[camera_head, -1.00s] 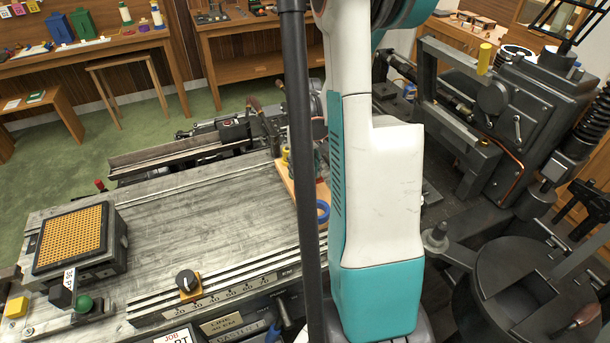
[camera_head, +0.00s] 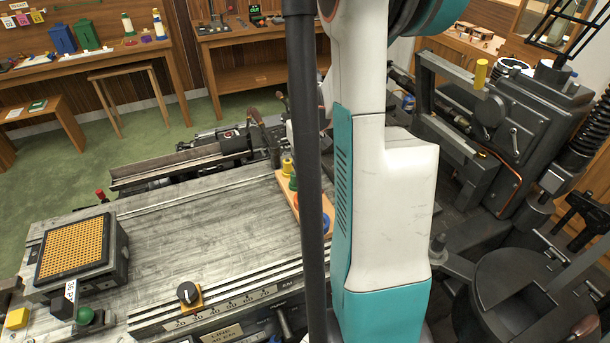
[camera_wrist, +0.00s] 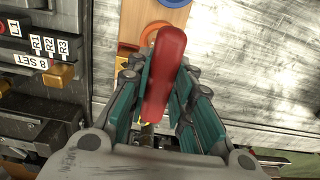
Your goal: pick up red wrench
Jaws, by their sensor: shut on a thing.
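The red wrench (camera_wrist: 163,72) shows in the wrist view as a red, rounded, elongated piece between the teal finger pads of my gripper (camera_wrist: 160,92). My gripper is shut on it, and the wrench points up the picture, away from the palm. Its lower end is hidden between the fingers. In the head view my own arm and a dark post block the area, and neither my gripper nor the wrench can be made out.
A wooden board (camera_head: 304,208) with colored round pieces lies on the grey metal bed (camera_head: 200,238). A box with a yellow grid top (camera_head: 72,241) stands at the left. Dark machinery (camera_head: 500,130) crowds the right. The middle of the bed is clear.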

